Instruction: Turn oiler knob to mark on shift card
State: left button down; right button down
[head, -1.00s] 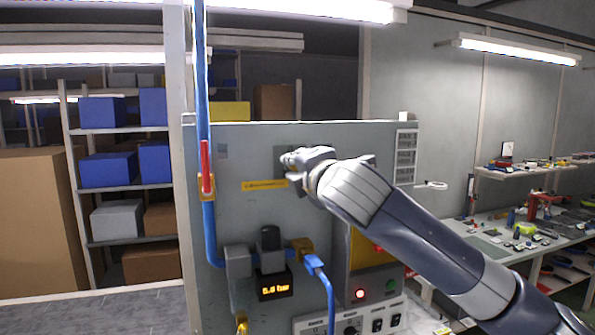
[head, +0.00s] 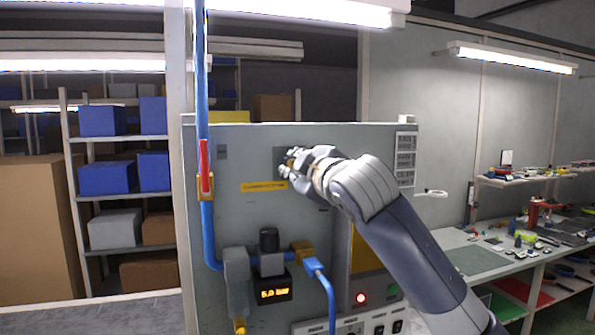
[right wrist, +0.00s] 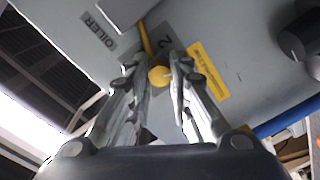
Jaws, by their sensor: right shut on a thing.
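The oiler knob (right wrist: 159,75) is small and yellow, with a thin yellow pointer on a grey dial plate, beside a label (right wrist: 99,31) reading OILER. A numeral 2 shows on the plate by the pointer; the rest of the scale is hidden or cut off. My right gripper (right wrist: 160,78) is shut on the knob, one finger on each side. In the head view my right gripper (head: 291,168) is at the upper part of the grey panel and covers most of the dial. A white card with rows (head: 405,158) is at the panel's upper right; its writing is unreadable.
A yellow label strip (head: 264,186) is left of my right gripper. A blue pipe with a red lever (head: 204,165) runs up the panel's left side. Below are a black regulator knob (head: 269,240), a 5.0 bar display (head: 274,290) and a blue hose (head: 328,290).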

jog(key=shift+f+m, duration=0.1)
jog(key=shift+m, duration=0.6)
jog(key=c, duration=1.4)
grip_release()
jog(key=v, duration=1.2)
jog(key=shift+w, duration=0.1)
